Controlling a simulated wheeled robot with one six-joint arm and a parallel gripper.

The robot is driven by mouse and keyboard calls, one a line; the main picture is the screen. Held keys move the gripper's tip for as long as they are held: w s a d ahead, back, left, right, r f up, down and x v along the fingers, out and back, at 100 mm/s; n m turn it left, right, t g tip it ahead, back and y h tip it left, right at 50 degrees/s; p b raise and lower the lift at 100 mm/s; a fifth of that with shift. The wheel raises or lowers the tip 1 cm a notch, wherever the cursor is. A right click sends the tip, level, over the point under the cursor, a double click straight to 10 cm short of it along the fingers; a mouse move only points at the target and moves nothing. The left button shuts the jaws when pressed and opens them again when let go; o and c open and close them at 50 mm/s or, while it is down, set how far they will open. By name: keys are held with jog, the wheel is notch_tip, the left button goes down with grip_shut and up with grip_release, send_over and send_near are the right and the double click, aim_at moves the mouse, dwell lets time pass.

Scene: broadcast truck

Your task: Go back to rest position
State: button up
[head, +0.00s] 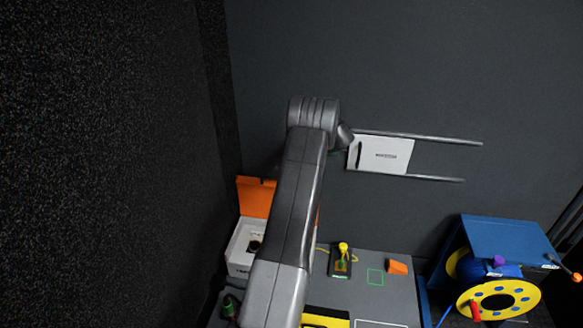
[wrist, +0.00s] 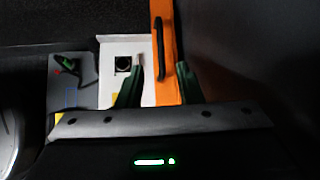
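My gripper (wrist: 160,63) shows in the wrist view with its two dark green fingers spread apart and nothing seen held between them. Beyond the fingers are a white case (wrist: 112,80) and its raised orange lid (wrist: 166,25) with a black handle. In the head view my arm reaches up and forward over the bench, and its links hide the gripper. The white case (head: 238,262) and orange lid (head: 256,196) stand partly behind the arm, lid open.
The grey bench (head: 398,311) carries a yellow-topped device (head: 342,262) and an orange block (head: 397,267). A blue stand with a yellow reel (head: 468,302) is at right. A white panel (head: 385,155) between two rails is on the back wall. A dark wall (head: 110,160) rises at left.

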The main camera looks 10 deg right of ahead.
aim_at(274, 178)
dwell(0.3)
jog(key=b+x, duration=0.1)
jog(key=x, duration=1.3)
jog(key=shift+s+r, duration=0.1)
jog(key=shift+s, duration=0.05)
jog(key=shift+d, duration=0.1)
